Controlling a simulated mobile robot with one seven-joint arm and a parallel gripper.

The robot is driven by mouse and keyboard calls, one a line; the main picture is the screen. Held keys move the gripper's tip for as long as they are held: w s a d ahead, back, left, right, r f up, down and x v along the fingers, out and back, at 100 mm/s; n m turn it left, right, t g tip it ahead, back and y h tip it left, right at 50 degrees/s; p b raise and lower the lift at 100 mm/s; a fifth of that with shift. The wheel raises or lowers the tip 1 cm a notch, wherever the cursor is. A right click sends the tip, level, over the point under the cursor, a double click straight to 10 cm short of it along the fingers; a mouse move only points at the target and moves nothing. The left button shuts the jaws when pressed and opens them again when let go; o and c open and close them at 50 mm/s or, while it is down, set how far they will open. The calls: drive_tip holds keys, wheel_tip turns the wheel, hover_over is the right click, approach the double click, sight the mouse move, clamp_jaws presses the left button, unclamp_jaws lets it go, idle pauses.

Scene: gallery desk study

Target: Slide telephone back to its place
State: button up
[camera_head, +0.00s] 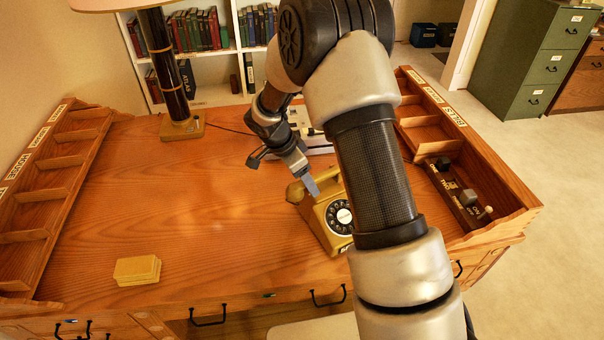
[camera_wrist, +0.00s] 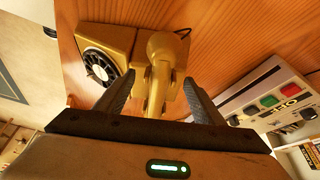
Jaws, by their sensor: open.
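The telephone (camera_head: 329,222) is mustard yellow with a black and white rotary dial. It sits on the wooden desk, right of the middle, near the front edge, partly hidden by my arm. In the wrist view the telephone (camera_wrist: 107,56) shows its dial on the left and its handset (camera_wrist: 160,70) on the right. My gripper (camera_head: 312,187) is at the telephone's back left side. In the wrist view my gripper's fingers (camera_wrist: 155,90) are apart, one on each side of the handset. I cannot tell whether they touch it.
A white device with coloured buttons (camera_wrist: 268,102) stands behind the telephone. A lamp (camera_head: 182,127) stands at the back left, and a yellow box (camera_head: 137,270) lies at the front left. Raised compartment racks line both sides. The desk's left middle (camera_head: 190,215) is clear.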

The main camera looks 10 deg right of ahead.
clamp_jaws()
idle(0.3)
drive_tip(key=shift+a, duration=0.15)
